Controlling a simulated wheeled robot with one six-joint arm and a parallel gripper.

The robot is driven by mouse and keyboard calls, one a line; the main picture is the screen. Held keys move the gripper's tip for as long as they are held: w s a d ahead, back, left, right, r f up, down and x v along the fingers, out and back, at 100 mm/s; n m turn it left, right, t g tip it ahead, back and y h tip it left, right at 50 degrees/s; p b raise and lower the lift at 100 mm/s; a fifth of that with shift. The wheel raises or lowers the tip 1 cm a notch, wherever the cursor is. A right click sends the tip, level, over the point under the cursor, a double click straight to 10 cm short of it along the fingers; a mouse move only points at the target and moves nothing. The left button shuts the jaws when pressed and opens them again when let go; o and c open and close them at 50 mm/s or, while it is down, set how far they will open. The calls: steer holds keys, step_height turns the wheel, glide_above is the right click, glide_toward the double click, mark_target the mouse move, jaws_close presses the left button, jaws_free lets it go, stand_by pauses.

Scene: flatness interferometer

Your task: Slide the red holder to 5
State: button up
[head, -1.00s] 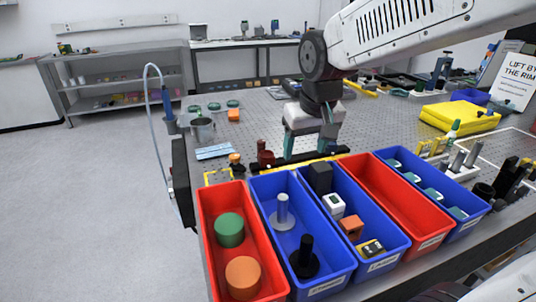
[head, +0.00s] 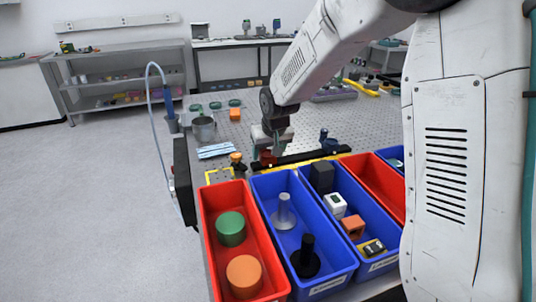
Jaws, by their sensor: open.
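The small dark red holder (head: 267,159) stands at the left part of a black rail (head: 305,155) behind the bins, in the head view. My gripper (head: 270,148) is open, pointing down right at the red holder, with its fingers overlapping the holder's upper part in the picture. I cannot tell whether they touch it. A blue holder (head: 324,137) stands farther right along the rail. The scale numbers, including 5, are too small to read.
Red and blue bins (head: 232,258) with parts in them line the table's front edge. A knobbed post (head: 237,161) stands left of the rail. My arm hides the right side.

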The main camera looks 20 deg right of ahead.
steer(key=shift+w+f, duration=0.25)
steer(key=shift+f, duration=0.3)
steer(key=c, duration=1.3)
steer(key=shift+d, duration=1.4)
steer(key=o, duration=1.3)
steer(key=shift+r, duration=0.1)
steer(key=v, duration=0.7)
steer(key=shift+r, duration=0.3)
